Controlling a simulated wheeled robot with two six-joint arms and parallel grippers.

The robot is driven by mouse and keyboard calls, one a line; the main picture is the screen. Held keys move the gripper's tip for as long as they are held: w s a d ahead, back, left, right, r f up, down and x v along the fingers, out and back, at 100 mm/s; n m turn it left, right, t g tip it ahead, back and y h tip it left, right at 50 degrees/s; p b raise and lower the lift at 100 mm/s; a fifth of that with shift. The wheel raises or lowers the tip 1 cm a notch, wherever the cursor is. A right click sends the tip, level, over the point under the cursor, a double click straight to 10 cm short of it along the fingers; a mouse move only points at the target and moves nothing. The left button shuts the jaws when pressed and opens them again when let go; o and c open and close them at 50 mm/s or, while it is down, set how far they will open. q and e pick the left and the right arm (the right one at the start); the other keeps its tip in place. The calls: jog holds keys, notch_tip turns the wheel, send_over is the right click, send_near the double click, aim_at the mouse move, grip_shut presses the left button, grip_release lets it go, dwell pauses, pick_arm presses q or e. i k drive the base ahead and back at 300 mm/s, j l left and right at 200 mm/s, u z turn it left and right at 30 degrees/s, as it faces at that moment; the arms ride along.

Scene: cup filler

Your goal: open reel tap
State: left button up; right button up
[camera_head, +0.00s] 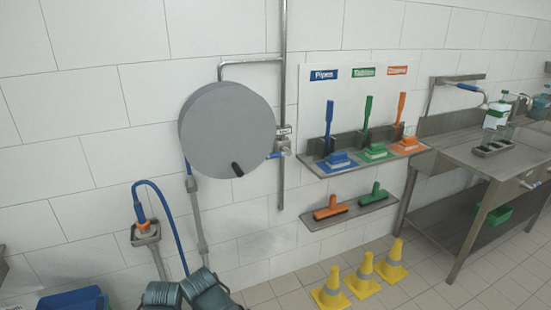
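The hose reel is a large grey disc (222,125) on the tiled wall, with a short black handle (237,169) low on its face. The reel tap (283,139) is a small metal fitting with a label, just right of the disc on a vertical steel pipe (281,180). A blue hose piece (275,155) joins it to the reel. My two arms seem to rise from the bottom.
A shelf (336,172) with blue, green and orange brushes is right of the pipe. A lower shelf (345,212) holds two squeegees. Several yellow cones (363,283) stand on the floor. A steel table (477,163) is at the right. A blue crate (72,299) is at bottom left.

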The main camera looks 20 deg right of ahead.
aim_at(274, 155)
jog(key=i+l+z, duration=0.1)
jog(key=i+l, duration=0.15)
jog(key=l, duration=0.3)
jog(key=i+l+z, duration=0.1)
jog(key=i+l, duration=0.15)
jog(key=l, duration=0.3)
jog(key=i+l+z, duration=0.1)
jog(key=i+l, duration=0.15)
jog(key=l, duration=0.3)
jog(key=i+l+z, duration=0.15)
jog(key=i+l, duration=0.15)
jog(key=l, duration=0.2)
jog(key=i+l+z, duration=0.1)
jog(key=i+l, duration=0.2)
jog(key=l, duration=0.15)
